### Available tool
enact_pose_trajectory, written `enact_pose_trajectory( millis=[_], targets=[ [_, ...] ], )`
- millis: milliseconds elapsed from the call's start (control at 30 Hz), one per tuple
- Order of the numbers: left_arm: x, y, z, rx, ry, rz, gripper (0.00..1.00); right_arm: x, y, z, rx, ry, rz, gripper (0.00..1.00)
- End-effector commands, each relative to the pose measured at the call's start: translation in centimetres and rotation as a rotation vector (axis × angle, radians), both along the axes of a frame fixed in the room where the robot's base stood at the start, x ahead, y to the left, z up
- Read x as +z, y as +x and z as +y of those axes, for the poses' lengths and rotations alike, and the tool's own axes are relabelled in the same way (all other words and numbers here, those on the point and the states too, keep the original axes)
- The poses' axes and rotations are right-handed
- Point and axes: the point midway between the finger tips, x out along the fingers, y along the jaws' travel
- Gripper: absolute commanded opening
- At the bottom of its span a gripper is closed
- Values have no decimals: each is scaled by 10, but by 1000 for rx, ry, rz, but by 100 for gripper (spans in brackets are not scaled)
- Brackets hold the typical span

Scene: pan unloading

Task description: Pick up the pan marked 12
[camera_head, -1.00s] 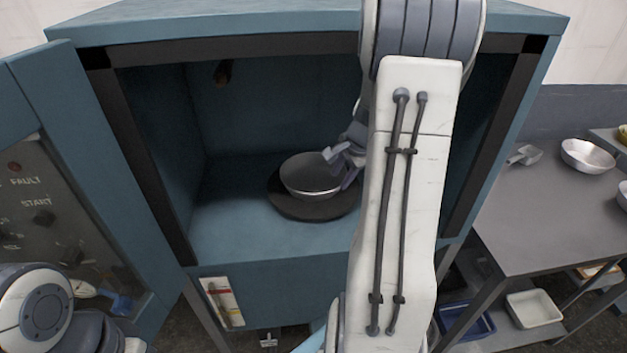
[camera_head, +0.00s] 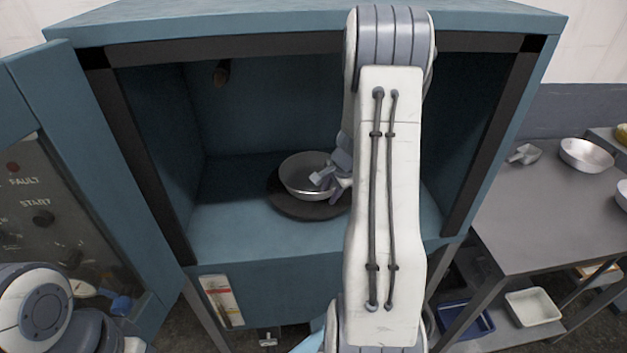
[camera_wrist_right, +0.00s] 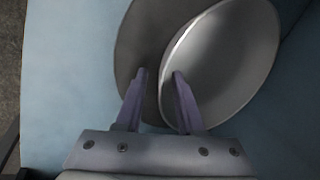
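A round metal pan (camera_head: 300,177) sits inside the blue cabinet on a dark round disc (camera_head: 287,207). No number can be read on it. My right gripper (camera_head: 323,179) reaches into the cabinet at the pan's right side. In the right wrist view my right gripper (camera_wrist_right: 160,75) has its two fingers apart. The near rim of the pan (camera_wrist_right: 225,65) runs between them, one finger over the pan's inside and the other over the dark disc (camera_wrist_right: 138,45). Contact with the rim cannot be made out. My left gripper is out of view; only part of my left arm shows at bottom left.
The cabinet (camera_head: 300,22) frames the opening closely, with its door (camera_head: 100,190) open at left. A grey table (camera_head: 530,225) at right holds a metal bowl (camera_head: 587,155) and a scoop (camera_head: 525,154). Trays sit on its lower shelf.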

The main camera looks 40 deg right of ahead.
Motion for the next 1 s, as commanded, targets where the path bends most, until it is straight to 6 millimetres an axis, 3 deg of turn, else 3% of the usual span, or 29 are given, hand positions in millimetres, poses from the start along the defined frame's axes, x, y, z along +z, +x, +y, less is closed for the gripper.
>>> enact_pose_trajectory(
  millis=[33, 67, 100, 1000],
  targets=[
    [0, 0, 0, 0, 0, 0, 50, 0, 0, 0, 0, 0, 0, 17],
    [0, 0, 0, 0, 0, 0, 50, 0, 0, 0, 0, 0, 0, 5],
    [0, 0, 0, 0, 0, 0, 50, 0, 0, 0, 0, 0, 0, 0],
    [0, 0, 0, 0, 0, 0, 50, 0, -1, 1, 2, 2, 2, 0]
  ],
)
